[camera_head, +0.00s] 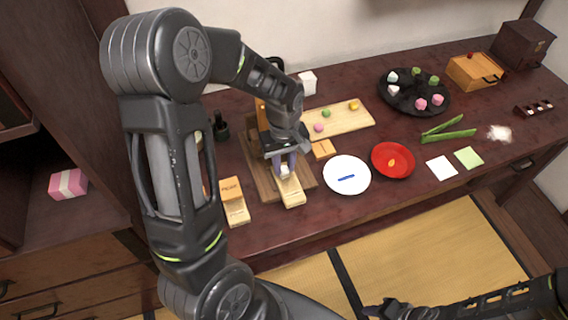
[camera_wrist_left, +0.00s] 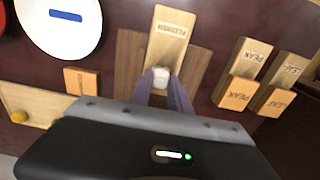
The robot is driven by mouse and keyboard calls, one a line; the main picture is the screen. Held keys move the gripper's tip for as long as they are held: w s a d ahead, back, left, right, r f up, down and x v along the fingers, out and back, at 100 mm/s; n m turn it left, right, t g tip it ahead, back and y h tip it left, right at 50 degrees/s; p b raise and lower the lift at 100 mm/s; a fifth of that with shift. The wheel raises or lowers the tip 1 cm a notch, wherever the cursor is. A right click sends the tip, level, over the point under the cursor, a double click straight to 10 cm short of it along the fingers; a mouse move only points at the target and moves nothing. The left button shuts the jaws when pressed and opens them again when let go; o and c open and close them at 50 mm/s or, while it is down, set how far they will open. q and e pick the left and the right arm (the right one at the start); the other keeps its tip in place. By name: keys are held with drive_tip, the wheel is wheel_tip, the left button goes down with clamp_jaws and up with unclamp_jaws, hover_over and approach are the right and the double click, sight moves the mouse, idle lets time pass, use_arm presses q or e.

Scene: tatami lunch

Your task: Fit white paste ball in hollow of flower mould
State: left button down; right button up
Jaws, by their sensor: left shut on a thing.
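The white paste ball (camera_wrist_left: 160,77) is held between the fingertips of my left gripper (camera_wrist_left: 163,88); it also shows in the head view (camera_head: 285,170). In the head view my left gripper (camera_head: 284,166) points down over the wooden board. A pale wooden mould (camera_wrist_left: 169,38), whose lettering looks like BLOSSOM, lies just beyond the ball; the head view shows it too (camera_head: 293,193). The ball and fingers cover the mould's near end, so its hollow is hidden and I cannot tell whether the ball touches it. My right gripper (camera_head: 386,309) is at the bottom edge, its jaws unclear.
Moulds labelled PEAK (camera_wrist_left: 256,60) and LEAF (camera_wrist_left: 292,68) stand beside the board (camera_wrist_left: 130,62). A white plate (camera_head: 347,175) and a red plate (camera_head: 393,160) are to the right. A light board with coloured balls (camera_head: 338,120) lies behind. The front table edge is mostly clear.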

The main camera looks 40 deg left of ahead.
use_arm(q)
drive_tip(key=c, duration=1.1)
unclamp_jaws()
drive_tip(key=shift+c, duration=0.2)
drive_tip(key=shift+r, duration=0.1)
drive_tip(key=shift+r+p, duration=2.7)
drive_tip(key=shift+r, duration=0.75)
